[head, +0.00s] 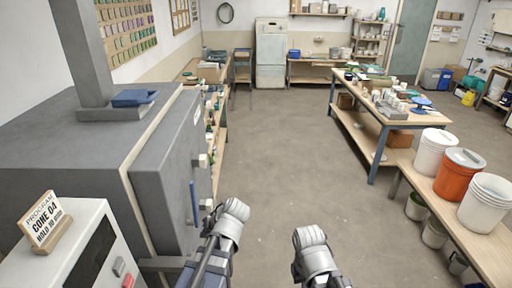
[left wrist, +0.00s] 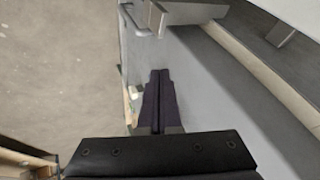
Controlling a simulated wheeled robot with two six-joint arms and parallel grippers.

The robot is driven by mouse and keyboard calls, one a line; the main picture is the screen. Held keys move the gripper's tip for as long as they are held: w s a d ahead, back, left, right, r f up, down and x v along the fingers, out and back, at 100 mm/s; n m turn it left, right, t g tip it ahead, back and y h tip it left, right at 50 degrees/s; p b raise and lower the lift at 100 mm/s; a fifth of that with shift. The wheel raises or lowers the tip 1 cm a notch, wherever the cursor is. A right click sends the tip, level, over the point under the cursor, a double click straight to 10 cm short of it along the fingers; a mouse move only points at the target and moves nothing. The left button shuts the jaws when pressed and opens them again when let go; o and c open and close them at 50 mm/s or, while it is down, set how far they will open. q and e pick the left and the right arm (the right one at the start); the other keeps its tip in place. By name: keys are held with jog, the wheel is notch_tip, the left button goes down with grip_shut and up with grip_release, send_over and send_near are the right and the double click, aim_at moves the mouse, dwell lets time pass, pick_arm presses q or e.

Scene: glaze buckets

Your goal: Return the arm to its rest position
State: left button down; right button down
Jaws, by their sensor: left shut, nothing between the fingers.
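My left gripper (left wrist: 158,85) shows in the left wrist view with its two dark fingers together and nothing between them. A pale grey surface, which looks like the kiln's side or door, lies beyond and to the right of the fingers. I cannot tell the exact gap between them. In the head view my left arm comes up at the bottom centre, beside the kiln door (head: 172,165). I cannot make out its fingertips there. My right arm shows at the bottom, right of centre, and its gripper is not visible.
The large grey kiln (head: 75,135) fills the left side, with a white control box (head: 75,250) and a sign (head: 45,222) in front. White buckets (head: 433,150) and an orange bucket (head: 459,178) stand on the right bench (head: 450,215). The middle floor (head: 290,150) is clear.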

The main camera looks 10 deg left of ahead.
pick_arm(q)
jog(key=s+d+f+m+g+h+b, duration=0.1)
jog(key=s+d+f+m+h+b, duration=0.1)
jog(key=s+d+f+m+b, duration=0.2)
jog(key=s+d+f+m+g+h+b, duration=0.2)
jog(key=s+d+f+b, duration=0.4)
jog(key=d, duration=1.1)
notch_tip(320, 180, down, 5)
jog(key=shift+s+r+m+h, duration=0.15)
jog(key=shift+s+m+h, duration=0.55)
jog(key=shift+m, duration=0.4)
